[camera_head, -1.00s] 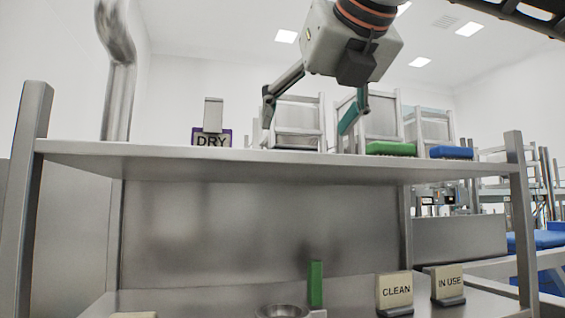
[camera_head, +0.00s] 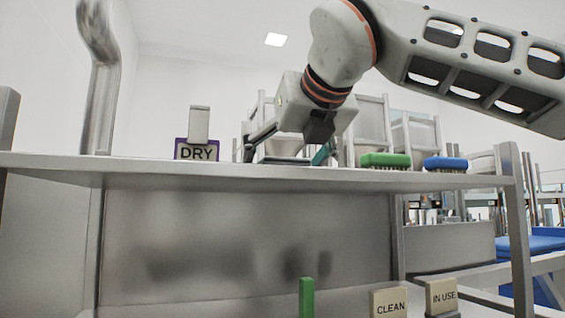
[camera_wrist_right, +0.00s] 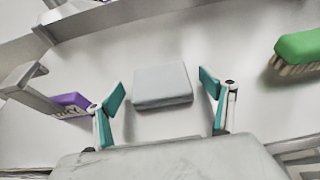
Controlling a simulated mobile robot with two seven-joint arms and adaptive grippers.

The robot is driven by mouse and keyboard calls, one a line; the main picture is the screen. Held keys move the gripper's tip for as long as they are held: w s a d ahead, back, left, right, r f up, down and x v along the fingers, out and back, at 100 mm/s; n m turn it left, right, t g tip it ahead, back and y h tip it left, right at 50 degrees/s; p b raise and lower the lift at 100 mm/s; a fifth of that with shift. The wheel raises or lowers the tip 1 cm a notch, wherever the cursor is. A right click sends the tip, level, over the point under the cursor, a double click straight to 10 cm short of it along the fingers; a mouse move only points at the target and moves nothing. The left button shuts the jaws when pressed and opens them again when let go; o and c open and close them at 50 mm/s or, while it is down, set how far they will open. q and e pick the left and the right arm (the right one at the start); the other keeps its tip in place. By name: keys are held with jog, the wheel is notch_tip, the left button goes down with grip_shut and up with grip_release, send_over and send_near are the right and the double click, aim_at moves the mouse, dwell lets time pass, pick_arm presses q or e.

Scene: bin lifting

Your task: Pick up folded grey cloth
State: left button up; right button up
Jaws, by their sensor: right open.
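The folded grey cloth (camera_wrist_right: 162,84) lies flat on the upper shelf in the right wrist view, a pale grey pad with rounded edges. In the head view it is hard to make out at the low camera angle. My right gripper (camera_head: 285,155) is just above the shelf surface. In the wrist view the right gripper (camera_wrist_right: 162,90) is open, with one teal-padded finger on each side of the cloth and a gap to each. My left gripper is not in view.
On the upper shelf (camera_head: 120,163), a purple DRY sign (camera_head: 197,149) stands left of my gripper. A green brush (camera_head: 385,160) and a blue brush (camera_head: 446,163) stand to the right. Below are CLEAN (camera_head: 389,303) and IN USE (camera_head: 442,297) signs.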

jog(key=c, duration=1.1)
jog(key=shift+o, duration=0.2)
